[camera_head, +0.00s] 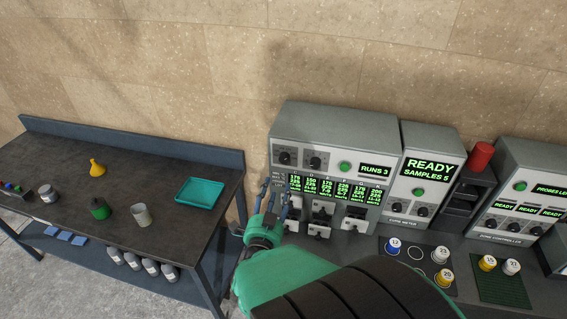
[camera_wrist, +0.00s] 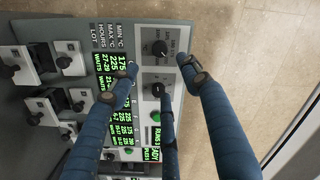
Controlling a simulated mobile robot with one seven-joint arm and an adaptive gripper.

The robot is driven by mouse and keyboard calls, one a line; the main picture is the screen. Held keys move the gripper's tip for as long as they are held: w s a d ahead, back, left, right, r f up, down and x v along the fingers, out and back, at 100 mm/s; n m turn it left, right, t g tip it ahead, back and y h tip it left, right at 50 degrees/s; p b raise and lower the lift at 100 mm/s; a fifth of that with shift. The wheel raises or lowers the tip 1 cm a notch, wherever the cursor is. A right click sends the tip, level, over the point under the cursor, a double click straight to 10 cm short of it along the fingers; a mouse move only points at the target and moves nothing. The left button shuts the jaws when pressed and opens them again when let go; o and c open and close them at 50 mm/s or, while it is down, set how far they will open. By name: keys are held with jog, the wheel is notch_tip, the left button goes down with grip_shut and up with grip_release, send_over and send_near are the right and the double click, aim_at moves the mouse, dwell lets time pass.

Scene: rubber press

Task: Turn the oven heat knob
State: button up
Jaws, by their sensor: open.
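A grey machine with an upright control panel (camera_head: 330,148) stands at the centre of the head view. Two black knobs sit at its upper left: the left knob (camera_head: 285,158) and the right knob (camera_head: 316,163). In the wrist view these are the upper knob (camera_wrist: 160,48) and the lower knob (camera_wrist: 157,90). Their labels are too small to read, so I cannot tell which is the heat knob. My gripper (camera_head: 270,190) is open and empty before the panel's lower left. In the wrist view its blue fingers (camera_wrist: 157,75) spread around the knob area; contact is unclear.
A green button (camera_head: 345,167) and lit readouts share the panel. Slots with levers (camera_head: 320,220) lie below it. A meter box (camera_head: 427,165) adjoins at the right. A dark workbench (camera_head: 120,200) with a teal tray (camera_head: 200,194) stands left, beyond a gap.

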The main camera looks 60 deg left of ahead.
aim_at(284, 160)
jog(key=shift+w+a, duration=0.1)
jog(key=shift+a, duration=0.05)
jog(key=shift+p+x, duration=0.9)
jog(key=shift+x, duration=5.85)
jog(key=c, duration=1.1)
